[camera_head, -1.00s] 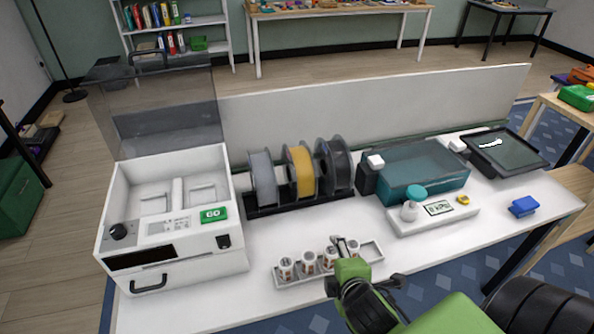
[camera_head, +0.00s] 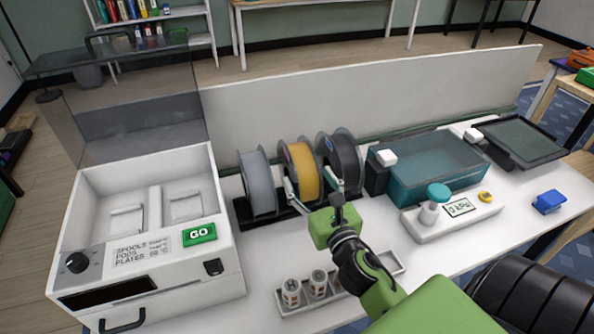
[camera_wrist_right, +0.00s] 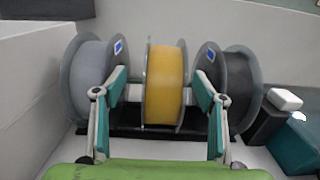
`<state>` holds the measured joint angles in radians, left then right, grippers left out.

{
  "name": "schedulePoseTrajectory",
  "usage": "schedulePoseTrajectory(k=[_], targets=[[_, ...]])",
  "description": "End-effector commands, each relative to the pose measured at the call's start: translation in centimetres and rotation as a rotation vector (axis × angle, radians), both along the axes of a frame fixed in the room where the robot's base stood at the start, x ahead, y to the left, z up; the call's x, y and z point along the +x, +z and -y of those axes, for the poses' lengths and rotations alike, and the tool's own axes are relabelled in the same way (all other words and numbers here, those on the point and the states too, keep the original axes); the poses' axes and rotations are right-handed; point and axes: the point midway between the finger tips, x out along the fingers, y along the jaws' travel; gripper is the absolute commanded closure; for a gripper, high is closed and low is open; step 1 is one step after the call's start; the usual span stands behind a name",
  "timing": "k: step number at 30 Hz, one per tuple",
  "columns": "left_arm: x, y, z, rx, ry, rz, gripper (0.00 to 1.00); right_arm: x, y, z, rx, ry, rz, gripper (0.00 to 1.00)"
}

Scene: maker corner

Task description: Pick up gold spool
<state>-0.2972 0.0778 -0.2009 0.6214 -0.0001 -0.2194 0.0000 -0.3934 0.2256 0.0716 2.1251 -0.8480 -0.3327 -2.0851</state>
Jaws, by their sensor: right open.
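The gold spool (camera_head: 303,171) stands upright in a black rack, between a grey spool (camera_head: 257,183) and a black spool (camera_head: 343,160). My right gripper (camera_head: 311,188) is open at the front of the gold spool. In the right wrist view the gold spool (camera_wrist_right: 165,85) is centred between the open fingers of my right gripper (camera_wrist_right: 160,115), with a gap on each side. The fingertips overlap the inner edges of the grey spool (camera_wrist_right: 90,80) and the black spool (camera_wrist_right: 238,88) in that view; contact cannot be told. My left gripper is not in view.
A white machine (camera_head: 140,235) with a raised clear lid stands left of the black rack (camera_head: 240,213). A teal box (camera_head: 430,165) stands to the right. A tray of small cups (camera_head: 318,284) lies in front, partly behind my arm. A low panel (camera_head: 380,90) runs behind.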

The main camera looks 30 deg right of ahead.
Motion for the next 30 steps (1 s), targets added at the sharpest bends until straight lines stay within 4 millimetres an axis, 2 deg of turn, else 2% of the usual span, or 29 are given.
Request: schedulePoseTrajectory(k=[3, 6, 10, 14, 18, 24, 30], targets=[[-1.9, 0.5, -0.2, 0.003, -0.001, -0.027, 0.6, 2.4, 0.3, 0.6, 0.002, -0.001, 0.003, 0.35], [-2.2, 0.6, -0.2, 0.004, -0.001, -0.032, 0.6, 3.8, 0.1, 1.0, 0.004, -0.002, 0.001, 0.35], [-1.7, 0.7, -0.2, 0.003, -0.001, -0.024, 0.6, 4.8, 0.0, 1.2, 0.004, -0.002, 0.0, 0.35], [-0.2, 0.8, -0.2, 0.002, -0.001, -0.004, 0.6, 5.5, -0.3, 1.6, 0.007, -0.003, -0.002, 0.35], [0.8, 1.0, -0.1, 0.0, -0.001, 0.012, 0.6, 7.2, -1.1, 2.5, 0.007, -0.004, 0.0, 0.35], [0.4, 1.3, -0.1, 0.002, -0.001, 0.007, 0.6, 9.5, -1.2, 3.1, 0.006, -0.002, -0.001, 0.35], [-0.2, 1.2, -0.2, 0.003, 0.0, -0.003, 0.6, 9.7, -1.3, 3.2, 0.006, -0.002, -0.001, 0.35]])
